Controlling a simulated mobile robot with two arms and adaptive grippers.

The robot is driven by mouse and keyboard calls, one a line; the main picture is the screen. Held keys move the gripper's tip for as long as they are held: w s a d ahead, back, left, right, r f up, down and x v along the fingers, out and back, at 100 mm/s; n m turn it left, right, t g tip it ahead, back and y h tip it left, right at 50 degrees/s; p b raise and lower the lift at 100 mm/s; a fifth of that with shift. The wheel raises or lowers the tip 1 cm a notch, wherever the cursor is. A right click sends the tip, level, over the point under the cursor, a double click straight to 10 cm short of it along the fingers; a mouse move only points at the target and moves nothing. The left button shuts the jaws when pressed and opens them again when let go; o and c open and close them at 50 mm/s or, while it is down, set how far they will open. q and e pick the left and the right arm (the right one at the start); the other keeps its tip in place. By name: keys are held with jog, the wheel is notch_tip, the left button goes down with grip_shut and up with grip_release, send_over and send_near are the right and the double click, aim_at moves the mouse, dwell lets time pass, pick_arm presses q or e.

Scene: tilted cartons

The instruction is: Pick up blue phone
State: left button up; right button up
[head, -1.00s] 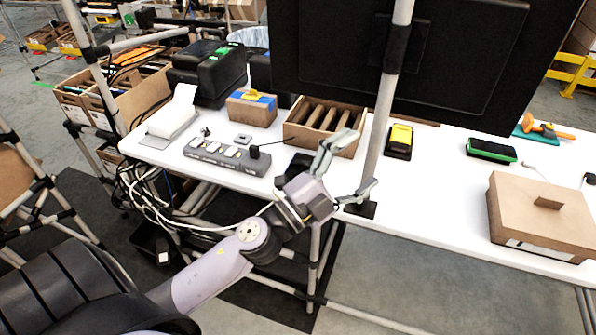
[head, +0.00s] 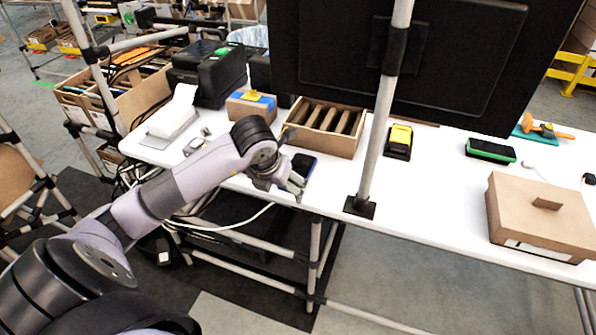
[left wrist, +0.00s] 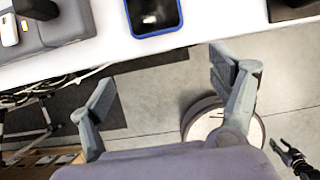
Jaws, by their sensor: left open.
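The blue phone (head: 305,162) lies flat near the front edge of the white table, in front of the brown divided tray. In the left wrist view the phone (left wrist: 152,14) shows its dark screen and blue rim, cut off by the top edge. My left gripper (head: 292,187) is at the table's front edge, just short of the phone. In the left wrist view its two fingers (left wrist: 165,88) are spread wide with nothing between them. The phone lies beyond the fingertips, untouched.
A divided cardboard tray (head: 325,128) stands behind the phone. A closed carton (head: 540,215) stands at the right.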

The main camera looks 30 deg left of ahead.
pick_arm(q)
jog(key=p, duration=0.2)
send_near(298, 171)
jog(key=x, duration=0.3)
jog(key=shift+s, duration=0.1)
jog(key=p+x, duration=0.1)
jog(key=x, duration=0.4)
jog(key=c, duration=1.4)
